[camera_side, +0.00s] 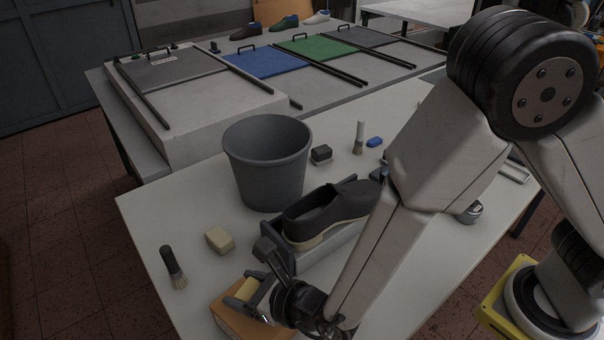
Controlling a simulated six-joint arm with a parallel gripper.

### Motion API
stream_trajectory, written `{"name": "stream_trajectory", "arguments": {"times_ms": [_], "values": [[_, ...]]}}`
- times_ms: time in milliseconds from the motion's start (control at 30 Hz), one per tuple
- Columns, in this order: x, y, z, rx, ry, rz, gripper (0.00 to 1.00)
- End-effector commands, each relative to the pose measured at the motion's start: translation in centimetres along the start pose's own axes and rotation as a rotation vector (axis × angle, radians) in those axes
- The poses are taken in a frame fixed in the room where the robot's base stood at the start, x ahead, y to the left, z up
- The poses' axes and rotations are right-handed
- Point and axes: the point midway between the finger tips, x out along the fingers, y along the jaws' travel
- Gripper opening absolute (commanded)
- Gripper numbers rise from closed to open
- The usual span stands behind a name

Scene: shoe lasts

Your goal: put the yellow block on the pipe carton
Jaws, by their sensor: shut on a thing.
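The yellow block (246,289) is between the jaws of my gripper (254,283), near the front edge of the table. My gripper is shut on it, and its dark fingers and wrist hide part of the block. The pipe carton (229,318) is an orange-brown box directly below and around the block in the picture. My gripper and wrist cover much of the carton's right side. I cannot tell whether the block touches the carton's top or is held just above it.
A black shoe (332,212) rests on a grey stand just behind my gripper.

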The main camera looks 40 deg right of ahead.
Motion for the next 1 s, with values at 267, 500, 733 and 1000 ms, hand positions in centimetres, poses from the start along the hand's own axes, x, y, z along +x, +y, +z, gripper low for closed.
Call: {"name": "stream_trajectory", "arguments": {"times_ms": [267, 500, 733, 1000], "values": [[0.9, 0.0, -2.0, 0.000, 0.000, -0.001, 0.12], [1.0, 0.0, -2.3, 0.001, -0.001, -0.001, 0.12], [1.0, 0.0, -2.5, 0.000, -0.001, -0.001, 0.12], [1.1, 0.0, -2.5, 0.000, -0.001, -0.001, 1.00]]}}
